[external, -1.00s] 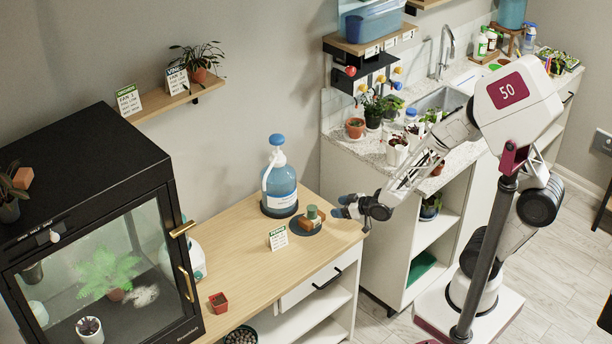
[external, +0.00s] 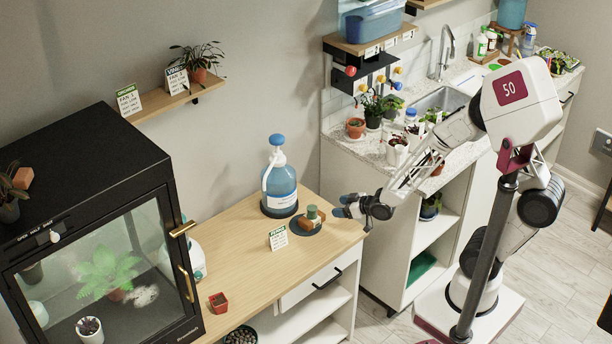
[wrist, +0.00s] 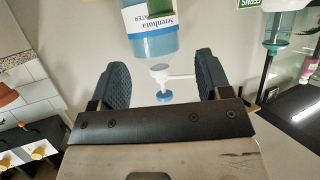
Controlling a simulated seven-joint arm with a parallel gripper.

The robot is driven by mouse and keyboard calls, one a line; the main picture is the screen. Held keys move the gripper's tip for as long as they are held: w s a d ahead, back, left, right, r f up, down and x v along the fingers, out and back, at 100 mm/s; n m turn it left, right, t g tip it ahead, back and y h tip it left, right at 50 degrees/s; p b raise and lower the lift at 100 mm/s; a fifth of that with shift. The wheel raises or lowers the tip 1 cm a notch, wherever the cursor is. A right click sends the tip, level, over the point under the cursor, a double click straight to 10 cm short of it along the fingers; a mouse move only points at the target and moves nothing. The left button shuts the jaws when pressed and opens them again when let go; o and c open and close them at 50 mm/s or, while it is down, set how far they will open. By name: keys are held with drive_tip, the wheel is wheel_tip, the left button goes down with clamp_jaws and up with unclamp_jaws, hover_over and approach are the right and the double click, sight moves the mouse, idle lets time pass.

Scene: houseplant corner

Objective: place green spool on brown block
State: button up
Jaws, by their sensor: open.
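The green spool (external: 312,213) stands upright on the brown block (external: 306,221), resting on its top. The block lies on a round dark mat (external: 299,230) near the right end of the wooden table. My gripper (external: 340,206) is just right of the spool and apart from it. In the wrist view my gripper (wrist: 162,64) is open, with nothing between its two dark fingers. A green shape at the top edge of that view, in front of the blue bottle, looks like part of the spool. The block does not show clearly there.
A blue pump bottle (external: 279,190) stands close behind the mat and also shows in the wrist view (wrist: 153,40). A small sign (external: 278,238) stands just in front of the mat. A glass cabinet (external: 95,240) is at left. The table's left middle is mostly clear.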

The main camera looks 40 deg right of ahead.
drive_tip(key=s+d+r+m+g+h, duration=0.1)
drive_tip(key=s+d+r+g+h, duration=0.15)
drive_tip(key=d+r, duration=0.35)
drive_tip(key=s+d+r+m+g+h, duration=0.2)
drive_tip(key=s+d+r, duration=0.2)
drive_tip(key=r, duration=0.4)
drive_tip(key=s+d+r+g, duration=0.2)
drive_tip(key=s+r, duration=0.3)
drive_tip(key=s, duration=0.4)
drive_tip(key=s+d+r+m+g, duration=0.1)
drive_tip(key=s+d+r+g, duration=0.2)
drive_tip(key=s, duration=0.7)
wheel_tip(320, 180, up, 3)
drive_tip(key=shift+s+d+f+m+h, duration=0.15)
drive_tip(key=shift+s+d+m+h, duration=0.05)
drive_tip(key=shift+d+m+h, duration=0.15)
